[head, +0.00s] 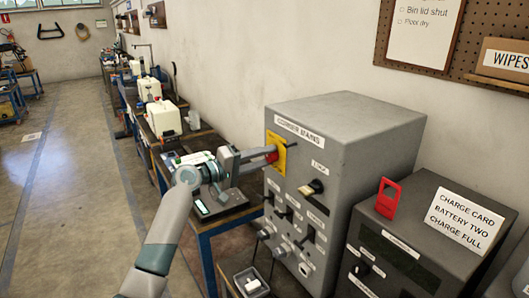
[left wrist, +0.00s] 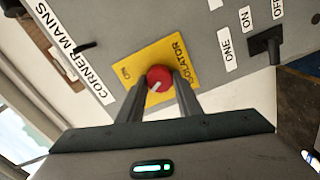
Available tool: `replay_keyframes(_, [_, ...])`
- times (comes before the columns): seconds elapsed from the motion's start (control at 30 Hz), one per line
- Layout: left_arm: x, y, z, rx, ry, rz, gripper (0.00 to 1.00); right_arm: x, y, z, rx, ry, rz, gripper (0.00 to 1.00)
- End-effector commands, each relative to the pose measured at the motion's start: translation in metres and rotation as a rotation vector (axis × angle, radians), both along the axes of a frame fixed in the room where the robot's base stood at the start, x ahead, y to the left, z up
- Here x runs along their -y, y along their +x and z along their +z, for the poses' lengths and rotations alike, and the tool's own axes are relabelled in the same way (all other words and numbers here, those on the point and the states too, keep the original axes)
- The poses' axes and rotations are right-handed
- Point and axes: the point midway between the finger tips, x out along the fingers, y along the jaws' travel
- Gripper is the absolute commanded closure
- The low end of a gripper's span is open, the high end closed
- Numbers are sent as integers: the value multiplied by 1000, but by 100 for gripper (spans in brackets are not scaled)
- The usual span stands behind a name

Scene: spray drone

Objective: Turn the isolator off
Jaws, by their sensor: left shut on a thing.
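The isolator is a red rotary knob (left wrist: 159,79) with a pale pointer mark, on a yellow plate (left wrist: 172,61) lettered ISOLATOR and ON in the left wrist view. In the head view the yellow plate (head: 276,141) is on the upper front of a grey cabinet (head: 347,131) labelled CORNER MAINS. My left gripper (head: 268,157) reaches it from the left and is shut on the red knob; its fingers (left wrist: 158,90) lie on both sides of the knob in the left wrist view. The fingers partly hide the knob in the head view. My right gripper is not in view.
A second grey box with a red handle (head: 388,198) and a charge card (head: 464,217) stands at right. A bench with a scale (head: 217,200) is beneath my arm. Floor at left is clear.

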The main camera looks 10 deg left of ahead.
Motion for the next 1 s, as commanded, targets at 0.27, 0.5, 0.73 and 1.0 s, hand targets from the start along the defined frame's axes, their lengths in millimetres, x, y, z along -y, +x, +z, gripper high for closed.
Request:
replay_keyframes(0.27, [-1, 0, 2, -143, -147, 3, 91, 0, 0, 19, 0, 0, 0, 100])
replay_keyframes(0.5, [-1, 1, 1, -207, -213, 3, 91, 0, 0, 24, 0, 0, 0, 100])
replay_keyframes(0.73, [-1, 1, 0, -223, -228, 3, 91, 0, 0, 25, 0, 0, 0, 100])
replay_keyframes(1.0, [-1, 1, 0, -223, -228, 3, 91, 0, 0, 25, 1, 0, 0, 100])
